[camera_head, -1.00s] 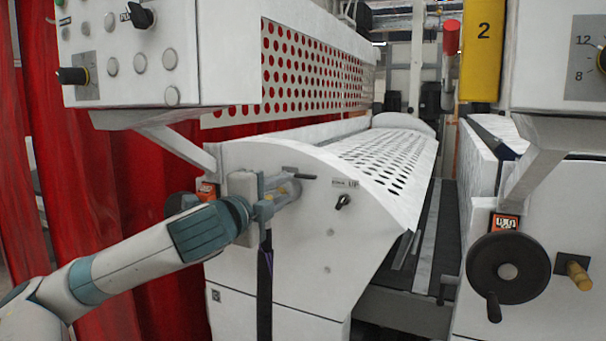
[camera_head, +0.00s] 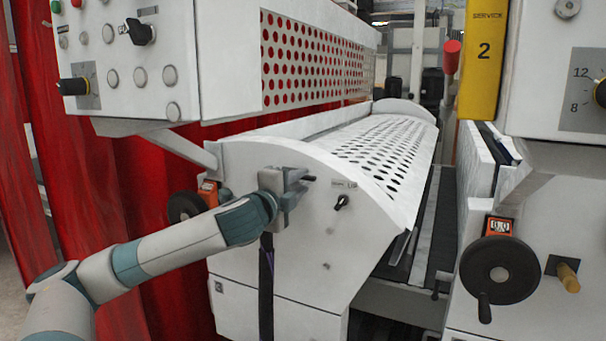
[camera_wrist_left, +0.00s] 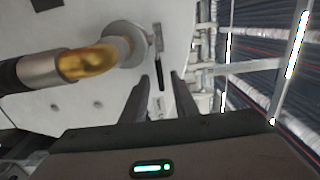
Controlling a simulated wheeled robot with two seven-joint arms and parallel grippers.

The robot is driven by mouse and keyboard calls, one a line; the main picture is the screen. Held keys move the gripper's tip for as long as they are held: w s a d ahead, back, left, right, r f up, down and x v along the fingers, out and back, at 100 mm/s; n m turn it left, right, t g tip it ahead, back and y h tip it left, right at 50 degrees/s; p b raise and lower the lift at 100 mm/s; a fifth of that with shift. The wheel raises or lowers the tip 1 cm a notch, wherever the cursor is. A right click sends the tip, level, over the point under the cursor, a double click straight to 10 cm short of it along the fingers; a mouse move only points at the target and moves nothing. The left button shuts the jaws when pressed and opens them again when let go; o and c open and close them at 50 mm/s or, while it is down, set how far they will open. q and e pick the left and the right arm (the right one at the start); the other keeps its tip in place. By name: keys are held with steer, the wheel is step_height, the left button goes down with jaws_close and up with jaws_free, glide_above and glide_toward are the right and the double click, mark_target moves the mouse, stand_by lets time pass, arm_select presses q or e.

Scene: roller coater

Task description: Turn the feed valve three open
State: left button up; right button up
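Contact cannot be told. My right gripper is out of view.
A small black switch (camera_head: 342,202) sits right of the valve on the panel. A control box (camera_head: 150,60) overhangs above left. A black handwheel (camera_head: 499,270) and a brass-coloured fitting (camera_head: 568,275) are on the right machine. A dark gap separates the machines.

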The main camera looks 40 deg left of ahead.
arm_select(q)
steer(key=shift+p+x, duration=0.35)
steer(key=shift+x, duration=0.7)
steer(key=shift+d, duration=0.1)
jaws_close()
steer(key=shift+f, duration=0.1)
stand_by(0.6)
